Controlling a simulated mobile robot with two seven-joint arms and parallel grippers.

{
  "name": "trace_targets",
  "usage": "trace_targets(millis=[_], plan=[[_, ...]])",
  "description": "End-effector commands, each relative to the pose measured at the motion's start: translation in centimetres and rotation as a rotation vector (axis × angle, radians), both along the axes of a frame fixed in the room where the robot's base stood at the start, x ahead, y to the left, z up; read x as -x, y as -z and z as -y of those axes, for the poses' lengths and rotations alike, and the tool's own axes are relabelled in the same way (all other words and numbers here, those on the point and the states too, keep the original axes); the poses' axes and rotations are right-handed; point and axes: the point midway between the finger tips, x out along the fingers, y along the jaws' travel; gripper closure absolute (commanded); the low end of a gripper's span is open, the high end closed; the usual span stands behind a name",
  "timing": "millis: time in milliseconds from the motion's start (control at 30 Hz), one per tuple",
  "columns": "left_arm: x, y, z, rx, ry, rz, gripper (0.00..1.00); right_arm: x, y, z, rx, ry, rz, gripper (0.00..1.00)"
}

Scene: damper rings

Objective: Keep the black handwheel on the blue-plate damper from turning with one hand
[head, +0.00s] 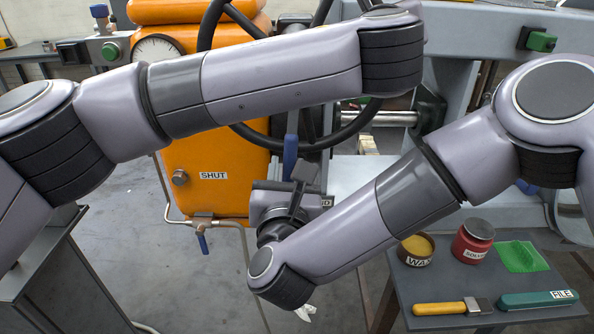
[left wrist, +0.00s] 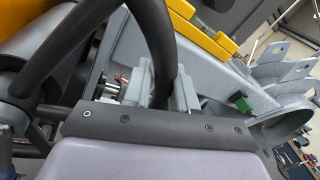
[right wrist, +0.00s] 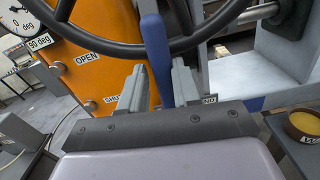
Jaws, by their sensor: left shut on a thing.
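The black handwheel (head: 252,137) stands in front of the orange body, partly hidden behind my left forearm. Its rim crosses the left wrist view (left wrist: 158,40) and the right wrist view (right wrist: 95,40). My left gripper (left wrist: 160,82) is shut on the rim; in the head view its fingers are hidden.
The orange body (head: 195,150) carries OPEN and SHUT labels and a dial (head: 158,50).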

Motion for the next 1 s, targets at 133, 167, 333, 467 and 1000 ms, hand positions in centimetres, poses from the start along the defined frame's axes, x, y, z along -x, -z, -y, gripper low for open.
trace_targets(millis=[133, 167, 333, 467, 1000], plan=[[0.0, 0.0, 0.0, 0.0, 0.001, 0.0, 1.0, 0.0, -0.2, -1.9, -0.119, -0.001, 0.0, 0.69], [0.0, 0.0, 0.0, 0.0, 0.001, 0.0, 1.0, 0.0, -0.3, -2.2, -0.138, -0.001, 0.0, 0.69], [0.0, 0.0, 0.0, 0.0, 0.001, 0.0, 1.0, 0.0, -0.4, -2.8, -0.187, 0.0, 0.0, 0.69], [0.0, 0.0, 0.0, 0.0, 0.001, 0.0, 1.0, 0.0, -0.4, -2.8, -0.187, 0.0, 0.0, 0.69], [0.0, 0.0, 0.0, 0.0, 0.001, 0.0, 1.0, 0.0, -2.2, -6.7, -0.463, -0.002, -0.001, 0.69]])
